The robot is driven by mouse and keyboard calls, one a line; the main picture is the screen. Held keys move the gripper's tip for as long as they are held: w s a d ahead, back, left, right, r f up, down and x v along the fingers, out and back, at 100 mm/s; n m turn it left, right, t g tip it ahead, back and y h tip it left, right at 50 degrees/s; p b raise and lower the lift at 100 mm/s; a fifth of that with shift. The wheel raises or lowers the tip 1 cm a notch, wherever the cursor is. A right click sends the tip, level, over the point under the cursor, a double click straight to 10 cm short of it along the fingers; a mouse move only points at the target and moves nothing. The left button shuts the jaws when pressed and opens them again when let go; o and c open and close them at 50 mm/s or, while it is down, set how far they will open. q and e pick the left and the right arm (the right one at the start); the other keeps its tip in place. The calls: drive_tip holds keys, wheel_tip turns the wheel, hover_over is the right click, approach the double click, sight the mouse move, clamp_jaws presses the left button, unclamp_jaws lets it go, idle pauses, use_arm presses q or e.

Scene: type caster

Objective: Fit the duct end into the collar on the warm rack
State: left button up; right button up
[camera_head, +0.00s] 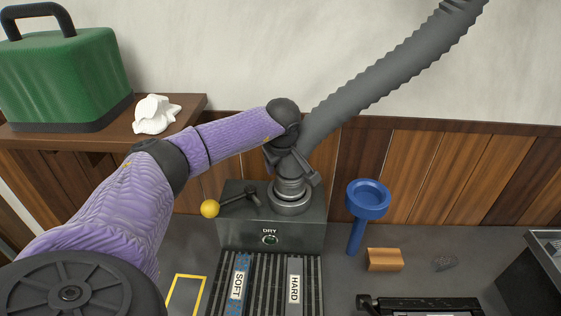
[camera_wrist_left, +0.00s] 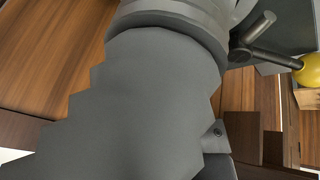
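The grey ribbed duct (camera_head: 385,85) comes down from the upper right. Its end (camera_head: 289,186) is over the round metal collar (camera_head: 290,203) on top of the dark grey box of the rack (camera_head: 235,232), marked DRY. The end meets or nearly meets the collar; I cannot tell how deep it sits. My left gripper (camera_head: 292,172) is closed around the duct just above its end. In the left wrist view the duct (camera_wrist_left: 150,90) fills the middle, against a grey ring at the top. My right gripper is not in view.
A lever with a yellow knob (camera_head: 209,209) stands left of the collar. A blue funnel-like piece (camera_head: 368,198) stands to the right, near an orange block (camera_head: 385,259). SOFT and HARD strips (camera_head: 294,288) lie in front. A green case (camera_head: 65,80) and white cloth (camera_head: 155,114) are on a shelf.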

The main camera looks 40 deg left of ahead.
use_arm(q)
drive_tip(key=shift+o, duration=0.6)
drive_tip(key=p+v, duration=0.1)
drive_tip(key=v, duration=0.9)
drive_tip(key=shift+p, duration=0.35)
drive_tip(key=shift+f, duration=0.1)
